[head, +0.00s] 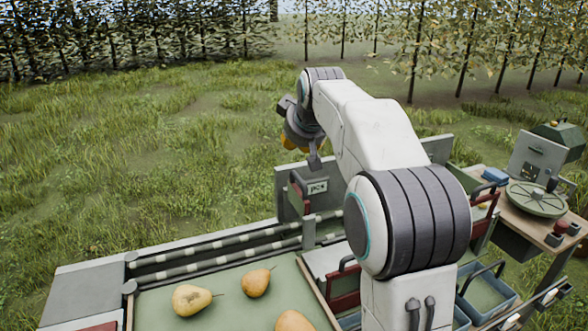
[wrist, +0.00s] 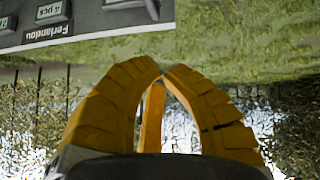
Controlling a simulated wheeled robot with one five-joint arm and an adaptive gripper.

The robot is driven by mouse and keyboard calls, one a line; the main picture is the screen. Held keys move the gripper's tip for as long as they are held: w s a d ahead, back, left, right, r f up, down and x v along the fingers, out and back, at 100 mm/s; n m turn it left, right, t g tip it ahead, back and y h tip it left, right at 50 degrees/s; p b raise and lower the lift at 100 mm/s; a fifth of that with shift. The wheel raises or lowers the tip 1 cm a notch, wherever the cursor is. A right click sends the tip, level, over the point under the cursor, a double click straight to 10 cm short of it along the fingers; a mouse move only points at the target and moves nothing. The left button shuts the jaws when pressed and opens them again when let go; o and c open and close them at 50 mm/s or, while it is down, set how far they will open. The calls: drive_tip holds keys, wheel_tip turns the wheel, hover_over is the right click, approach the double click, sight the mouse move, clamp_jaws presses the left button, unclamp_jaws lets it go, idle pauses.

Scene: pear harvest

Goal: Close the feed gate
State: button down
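A red-edged panel (head: 299,196) stands upright at the far end of the roller lane, beside a small "pcs" sign (head: 317,187); it may be the feed gate, but I cannot tell for sure. Whether it is open or closed is unclear. My gripper (head: 290,143), with orange fingers, is partly hidden by my arm, above and behind this panel. In the wrist view my gripper (wrist: 162,72) has its fingertips together, with nothing seen between them. The gate is not seen in the wrist view.
Pears (head: 192,299) lie on a green tray (head: 230,315) in front of the rollers (head: 215,255). Another red panel with a black handle (head: 345,285) stands right of it. Blue crates (head: 487,297) and a bench with a round scale (head: 537,199) are at right. Grass at left is open.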

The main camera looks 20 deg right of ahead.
drive_tip(key=p+x, duration=0.6)
drive_tip(key=x, duration=0.4)
drive_tip(key=p, duration=0.4)
hover_over(294, 198)
drive_tip(key=s, duration=0.1)
drive_tip(key=shift+s+a+f, duration=0.1)
drive_tip(key=shift+s+f, duration=0.05)
drive_tip(key=shift+f, duration=1.85)
wheel_tip(294, 198, down, 8)
drive_tip(key=b, duration=0.8)
drive_tip(key=shift+f, duration=0.15)
drive_tip(key=shift+s+f, duration=0.1)
drive_tip(key=shift+s, duration=0.05)
drive_tip(key=shift+f, duration=0.1)
